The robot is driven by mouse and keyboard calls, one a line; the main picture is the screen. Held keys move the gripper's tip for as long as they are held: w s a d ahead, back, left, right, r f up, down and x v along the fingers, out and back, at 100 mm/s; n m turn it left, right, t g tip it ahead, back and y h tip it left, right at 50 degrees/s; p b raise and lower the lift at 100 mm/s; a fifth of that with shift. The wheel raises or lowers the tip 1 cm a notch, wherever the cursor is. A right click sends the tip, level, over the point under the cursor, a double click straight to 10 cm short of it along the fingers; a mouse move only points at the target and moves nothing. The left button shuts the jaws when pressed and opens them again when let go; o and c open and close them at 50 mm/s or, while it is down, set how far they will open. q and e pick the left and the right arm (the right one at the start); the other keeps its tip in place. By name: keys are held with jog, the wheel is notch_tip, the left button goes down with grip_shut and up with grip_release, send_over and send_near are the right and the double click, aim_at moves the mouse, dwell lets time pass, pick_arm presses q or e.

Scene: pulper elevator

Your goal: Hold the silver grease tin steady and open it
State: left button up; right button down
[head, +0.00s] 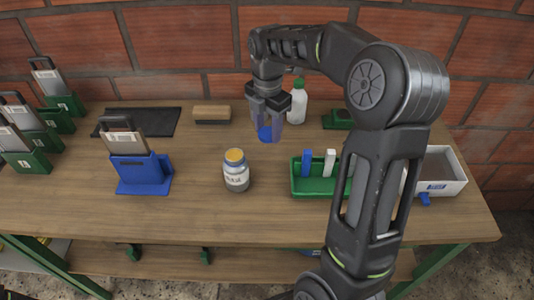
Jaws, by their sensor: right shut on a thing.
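The silver grease tin (236,182) stands upright on the wooden table in the middle of the head view. It has a white label with dark lettering and a round yellow-orange top; I cannot tell whether that is a lid or the grease inside. My right gripper (268,124) is behind the tin and a little to its right, apart from it, pointing down. It is shut on a small blue thing (266,134), partly hidden between the fingers, at or just above the tabletop. My left gripper is not in view.
A blue stand (144,178) is left of the tin, and a green tray (309,188) is right of it, partly behind my arm. A brush (212,114), a dark mat (140,121) and a white bottle (297,104) are at the back. The front middle of the table is clear.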

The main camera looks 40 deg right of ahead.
send_over(268, 159)
notch_tip(268, 159, down, 5)
jog(key=shift+w+f, duration=0.1)
jog(key=shift+f+p, duration=0.55)
jog(key=shift+f, duration=1.25)
jog(key=shift+f, duration=0.2)
jog(key=c, duration=0.7)
grip_release()
jog(key=shift+c, duration=0.2)
jog(key=shift+r, duration=0.2)
